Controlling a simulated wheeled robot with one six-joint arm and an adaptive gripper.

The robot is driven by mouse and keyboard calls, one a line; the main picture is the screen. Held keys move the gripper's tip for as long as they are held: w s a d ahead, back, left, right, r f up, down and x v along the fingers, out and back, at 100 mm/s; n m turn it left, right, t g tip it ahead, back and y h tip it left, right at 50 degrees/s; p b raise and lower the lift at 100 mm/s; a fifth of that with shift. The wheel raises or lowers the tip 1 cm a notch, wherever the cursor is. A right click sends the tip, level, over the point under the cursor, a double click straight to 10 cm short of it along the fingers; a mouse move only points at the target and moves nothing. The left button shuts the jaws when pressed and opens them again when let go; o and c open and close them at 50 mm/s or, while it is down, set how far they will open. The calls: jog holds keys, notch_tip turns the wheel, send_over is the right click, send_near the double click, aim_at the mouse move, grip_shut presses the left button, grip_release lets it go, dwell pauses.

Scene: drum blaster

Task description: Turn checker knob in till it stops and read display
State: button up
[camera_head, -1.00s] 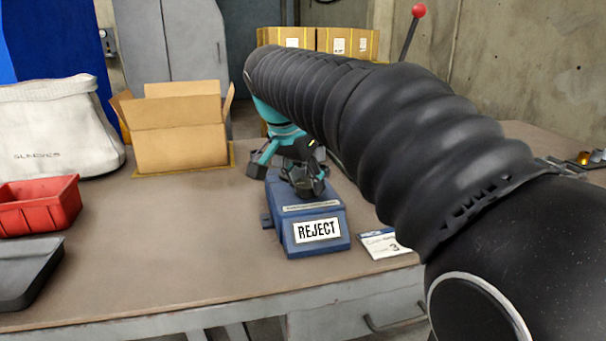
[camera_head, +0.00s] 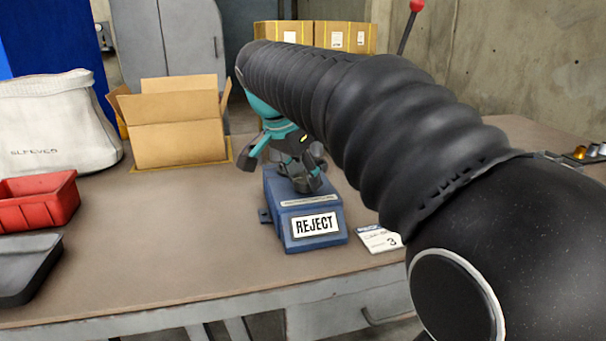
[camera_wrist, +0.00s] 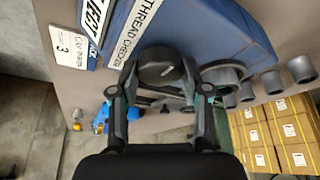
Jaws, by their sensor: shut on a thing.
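The blue thread checker (camera_head: 306,241) stands on the workbench, and its display (camera_head: 314,224) reads REJECT. My gripper (camera_head: 305,182) is over the top of the checker, pointing down. In the wrist view my gripper (camera_wrist: 162,92) has its two fingers on either side of a dark round knob (camera_wrist: 162,68) and is shut on it. A grey ring-shaped part (camera_wrist: 222,75) sits beside the knob on the checker. The label THREAD CHECKER (camera_wrist: 133,28) shows in the wrist view. The knob's underside and thread are hidden.
A white card marked 3 (camera_head: 380,239) lies right of the checker. An open cardboard box (camera_head: 180,140), a white bag (camera_head: 55,125), a red bin (camera_head: 38,200) and a grey tray (camera_head: 28,265) are to the left. Several grey cylinders (camera_wrist: 270,82) stand near the checker.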

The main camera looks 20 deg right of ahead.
dwell(0.4)
jog(key=o, duration=1.1)
jog(key=v, duration=1.2)
jog(key=shift+d, duration=0.15)
